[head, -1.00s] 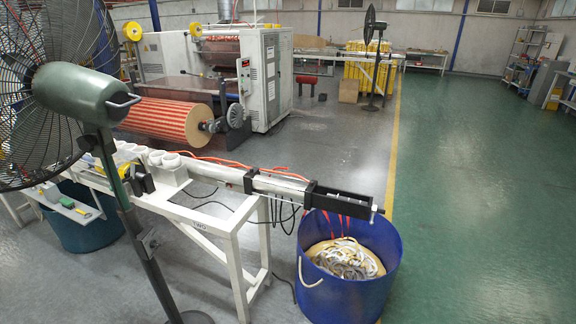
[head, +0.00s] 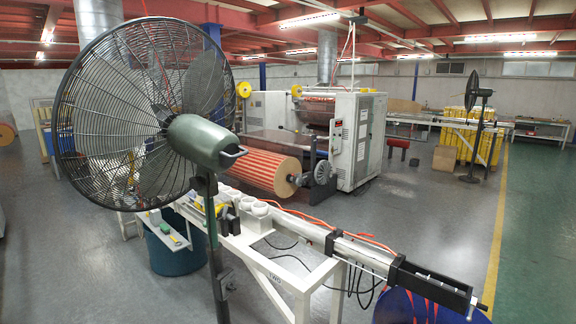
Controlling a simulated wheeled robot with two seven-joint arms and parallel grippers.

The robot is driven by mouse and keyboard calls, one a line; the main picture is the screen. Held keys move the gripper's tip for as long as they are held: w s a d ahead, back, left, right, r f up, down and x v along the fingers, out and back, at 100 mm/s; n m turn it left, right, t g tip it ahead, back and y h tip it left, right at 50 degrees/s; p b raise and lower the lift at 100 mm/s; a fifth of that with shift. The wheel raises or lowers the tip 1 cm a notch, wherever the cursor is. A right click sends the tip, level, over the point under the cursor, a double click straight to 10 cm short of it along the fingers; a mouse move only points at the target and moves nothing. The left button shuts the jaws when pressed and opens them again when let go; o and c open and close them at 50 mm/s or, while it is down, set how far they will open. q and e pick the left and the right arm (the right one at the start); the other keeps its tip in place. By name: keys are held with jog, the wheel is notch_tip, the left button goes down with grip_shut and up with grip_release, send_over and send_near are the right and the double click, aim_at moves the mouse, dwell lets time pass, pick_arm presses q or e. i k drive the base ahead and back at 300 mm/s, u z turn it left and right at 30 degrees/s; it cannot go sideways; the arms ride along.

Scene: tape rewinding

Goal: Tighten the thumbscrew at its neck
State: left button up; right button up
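A large pedestal fan (head: 145,100) stands close by at the left, with a black wire cage and a green motor housing (head: 203,141) with a small handle at its back. Its dark pole (head: 217,255) runs down from the housing past the white bench. The neck is the joint just below the housing (head: 205,180); a thumbscrew there is too small to make out. A dark bracket-like part (head: 224,284) sits lower on the pole. Neither of my grippers is in view.
A white bench (head: 262,262) with white rolls and a long rail mechanism (head: 430,284) stands right behind the fan pole. A blue bin (head: 400,306) is at the lower right, a teal bin (head: 172,250) behind the pole. Grey floor (head: 80,270) at the left is clear.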

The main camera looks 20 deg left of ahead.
aim_at(196, 184)
jog(key=u, duration=1.15)
